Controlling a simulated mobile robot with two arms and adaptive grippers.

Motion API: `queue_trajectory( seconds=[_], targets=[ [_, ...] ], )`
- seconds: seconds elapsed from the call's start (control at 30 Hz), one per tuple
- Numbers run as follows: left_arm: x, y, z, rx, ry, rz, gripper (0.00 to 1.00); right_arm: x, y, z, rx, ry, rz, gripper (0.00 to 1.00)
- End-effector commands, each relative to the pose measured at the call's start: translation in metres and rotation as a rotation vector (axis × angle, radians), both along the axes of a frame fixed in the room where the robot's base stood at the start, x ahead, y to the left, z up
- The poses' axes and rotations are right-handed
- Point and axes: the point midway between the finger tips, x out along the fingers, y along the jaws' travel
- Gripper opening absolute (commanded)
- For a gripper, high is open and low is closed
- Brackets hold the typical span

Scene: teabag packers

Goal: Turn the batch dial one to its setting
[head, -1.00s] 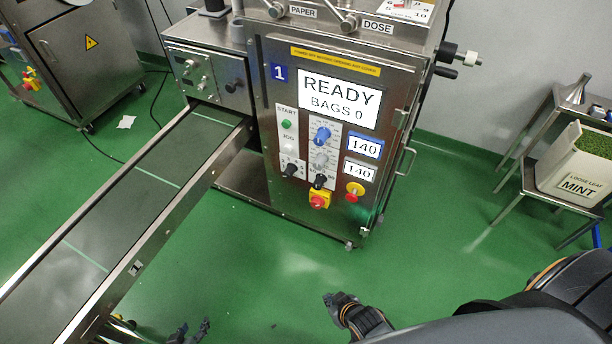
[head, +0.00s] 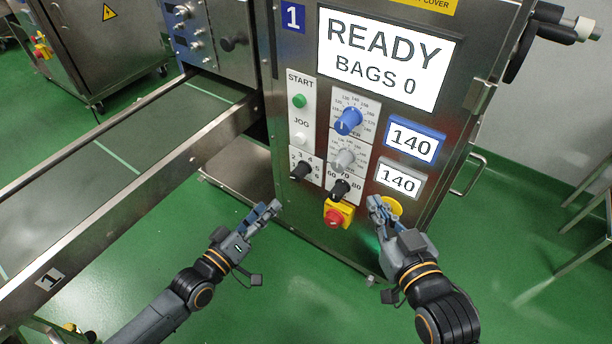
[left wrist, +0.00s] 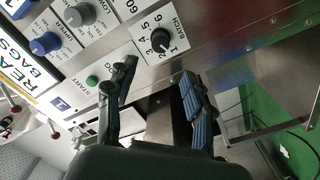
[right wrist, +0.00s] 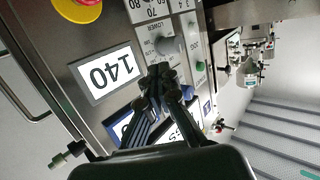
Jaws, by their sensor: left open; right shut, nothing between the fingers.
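The batch dial is a small black knob (head: 301,171) low on the left of the machine's control panel. In the left wrist view the batch dial (left wrist: 160,40) has a ring of numbers and the word BATCH beside it; I cannot read its setting surely. My left gripper (head: 268,208) is open and empty, below and left of the dial. In the left wrist view its fingers (left wrist: 157,80) are spread, apart from the dial. My right gripper (head: 378,206) is shut and empty in front of the panel's lower right; its tips show in the right wrist view (right wrist: 160,78).
The machine's screen (head: 386,61) reads READY, BAGS 0. Near the dial are a green start button (head: 299,101), a blue knob (head: 348,121), a grey knob (head: 343,159), another black knob (head: 339,189) and a red-yellow switch (head: 337,214). A conveyor (head: 120,150) runs at left.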

Motion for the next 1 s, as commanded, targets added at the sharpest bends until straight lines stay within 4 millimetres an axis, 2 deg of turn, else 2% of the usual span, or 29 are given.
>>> queue_trajectory(
  seconds=[0.17, 0.43, 0.7, 1.0],
  targets=[
    [0.018, -0.013, 0.0, -0.002, -0.002, 0.001, 0.53, 0.005, 0.004, 0.018, 0.026, -0.105, 0.007, 0.0],
    [0.056, -0.04, -0.001, 0.0, -0.001, 0.001, 0.53, 0.004, 0.011, 0.066, 0.095, -0.369, 0.023, 0.0],
    [0.088, -0.064, -0.001, 0.002, -0.001, 0.0, 0.53, -0.011, 0.014, 0.111, 0.167, -0.628, 0.038, 0.0],
    [0.107, -0.077, -0.001, 0.004, 0.001, 0.001, 0.53, -0.029, 0.013, 0.14, 0.216, -0.806, 0.045, 0.0]
  ],
)
